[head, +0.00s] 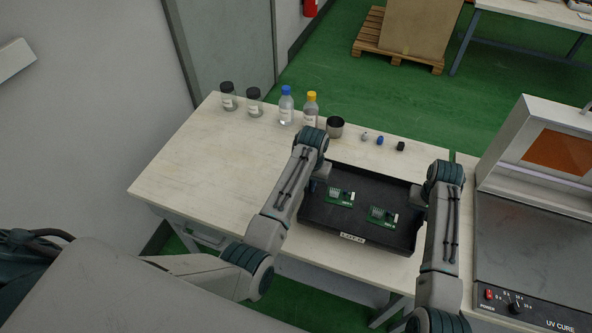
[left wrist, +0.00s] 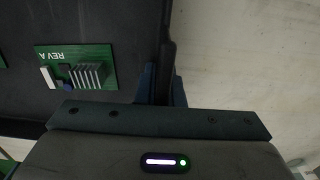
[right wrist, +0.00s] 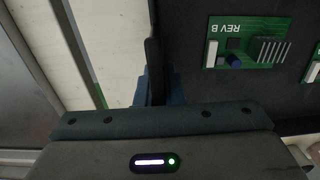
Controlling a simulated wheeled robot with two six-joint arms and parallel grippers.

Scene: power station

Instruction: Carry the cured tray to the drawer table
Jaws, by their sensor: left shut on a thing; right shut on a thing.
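The black tray (head: 335,222) is at the front of the pale table and carries two green circuit boards. The left board (head: 340,197) reads REV A in the left wrist view (left wrist: 75,68). The right board (head: 383,217) reads REV B in the right wrist view (right wrist: 245,42). My left gripper (left wrist: 162,85) is shut on the tray's left wall. My right gripper (right wrist: 153,85) is shut on its right wall. In the head view my arms hide both grips in part. I cannot tell whether the tray touches the table.
The UV cure box (head: 535,190) stands close to the right of my right arm. Bottles (head: 286,106), jars (head: 228,97) and a dark cup (head: 335,127) line the table's back edge. Small caps (head: 380,141) lie behind the tray. The table's left part (head: 195,165) is clear.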

